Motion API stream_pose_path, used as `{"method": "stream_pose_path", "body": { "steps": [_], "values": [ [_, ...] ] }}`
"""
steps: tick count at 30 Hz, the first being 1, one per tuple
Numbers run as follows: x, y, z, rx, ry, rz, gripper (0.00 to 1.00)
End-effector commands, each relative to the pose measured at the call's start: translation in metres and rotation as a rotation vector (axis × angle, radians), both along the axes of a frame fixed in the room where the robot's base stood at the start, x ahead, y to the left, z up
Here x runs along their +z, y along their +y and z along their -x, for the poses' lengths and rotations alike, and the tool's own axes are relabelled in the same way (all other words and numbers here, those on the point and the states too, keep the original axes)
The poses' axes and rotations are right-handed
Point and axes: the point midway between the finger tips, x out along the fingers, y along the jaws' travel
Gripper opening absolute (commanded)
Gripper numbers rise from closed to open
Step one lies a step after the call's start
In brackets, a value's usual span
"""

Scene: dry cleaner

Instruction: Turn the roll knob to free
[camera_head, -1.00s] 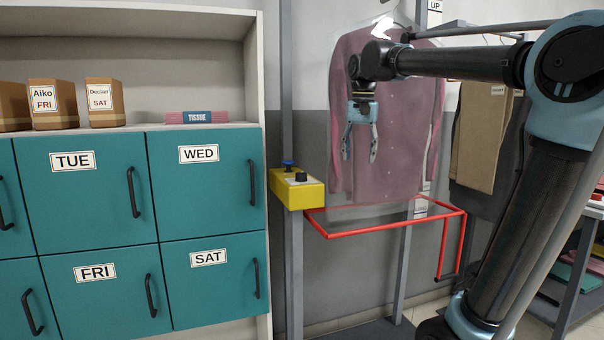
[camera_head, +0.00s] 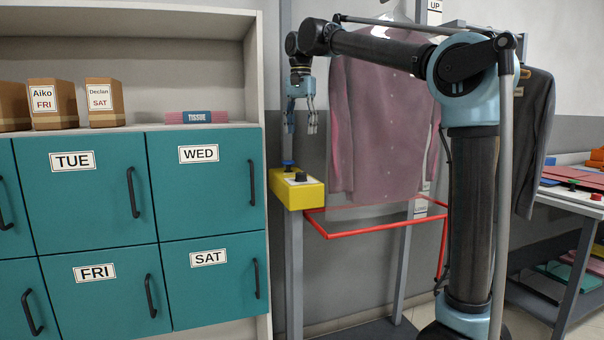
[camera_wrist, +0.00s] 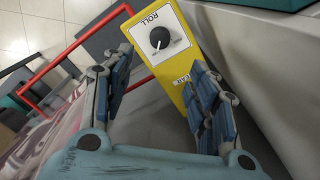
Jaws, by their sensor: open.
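The roll knob (camera_wrist: 160,38) is a round black dial with a white pointer line, on a white plate marked ROLL in the wrist view. It sits on a yellow control box (camera_head: 307,192) fixed to a grey post. Part of the small lettering around the knob is too blurred to read. In the head view the knob (camera_head: 301,177) shows as a dark stub on the box top. My gripper (camera_head: 301,131) is open and empty, pointing down above the box and apart from it. In the wrist view its two fingers (camera_wrist: 160,85) are spread below the knob.
A blue button (camera_head: 288,162) stands on the box behind the knob. A red rail frame (camera_head: 375,231) juts out to the right, below a pink shirt (camera_head: 380,120) on a hanger. Teal lockers (camera_head: 205,190) and a shelf side wall stand close on the left.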

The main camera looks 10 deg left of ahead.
Motion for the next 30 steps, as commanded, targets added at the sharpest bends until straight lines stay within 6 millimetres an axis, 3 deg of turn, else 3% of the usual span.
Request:
{"method": "stream_pose_path", "body": {
  "steps": [21,30],
  "values": [
    [-0.12,-0.001,0.0,0.0,0.0,0.0,0.53],
    [-0.145,-0.001,0.0,0.0,0.0,0.0,0.53]
  ]
}}
